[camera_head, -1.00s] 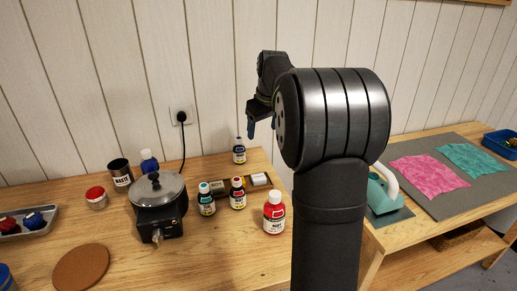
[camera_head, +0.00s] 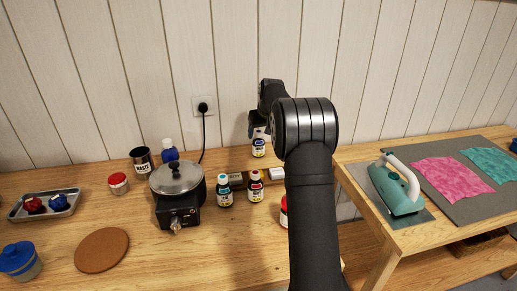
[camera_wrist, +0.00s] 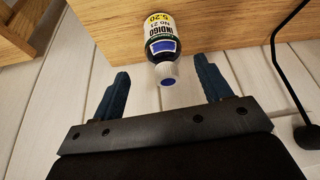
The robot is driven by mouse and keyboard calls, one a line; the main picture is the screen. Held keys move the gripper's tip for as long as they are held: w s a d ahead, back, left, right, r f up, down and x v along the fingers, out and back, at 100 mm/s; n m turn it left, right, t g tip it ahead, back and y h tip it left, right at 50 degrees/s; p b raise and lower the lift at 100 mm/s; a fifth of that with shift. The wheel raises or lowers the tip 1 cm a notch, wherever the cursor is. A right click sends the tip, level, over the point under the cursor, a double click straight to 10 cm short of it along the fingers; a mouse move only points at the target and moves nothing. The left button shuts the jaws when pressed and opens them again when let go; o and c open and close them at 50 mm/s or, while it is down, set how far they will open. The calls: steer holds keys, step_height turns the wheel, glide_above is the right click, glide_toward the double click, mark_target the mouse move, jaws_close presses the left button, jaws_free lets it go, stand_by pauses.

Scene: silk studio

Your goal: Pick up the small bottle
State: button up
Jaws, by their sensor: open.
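The small bottle (camera_head: 259,145) stands upright at the back edge of the wooden table, near the wall. In the wrist view it is the dark indigo bottle (camera_wrist: 160,40) with a white cap with a blue top, and its label reads INDIGO No 21. My gripper (camera_head: 257,128) is just above and beside it in the head view. In the wrist view my gripper (camera_wrist: 160,82) is open, one blue finger on each side of the bottle's cap, with gaps between. Nothing is held.
Two dye bottles, one teal-capped (camera_head: 224,190) and one red-capped (camera_head: 256,186), stand in front. A lidded pot (camera_head: 177,190) is to the left, its black cord running to a wall socket (camera_head: 203,106). A red bottle (camera_head: 284,212) is partly hidden by my arm.

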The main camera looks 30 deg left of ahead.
mark_target(259, 138)
steer(key=x, duration=0.7)
steer(key=shift+s+a+f, duration=0.1)
steer(key=shift+s+a, duration=0.1)
steer(key=shift+s, duration=0.05)
steer(key=shift+c, duration=0.4)
steer(key=c, duration=1)
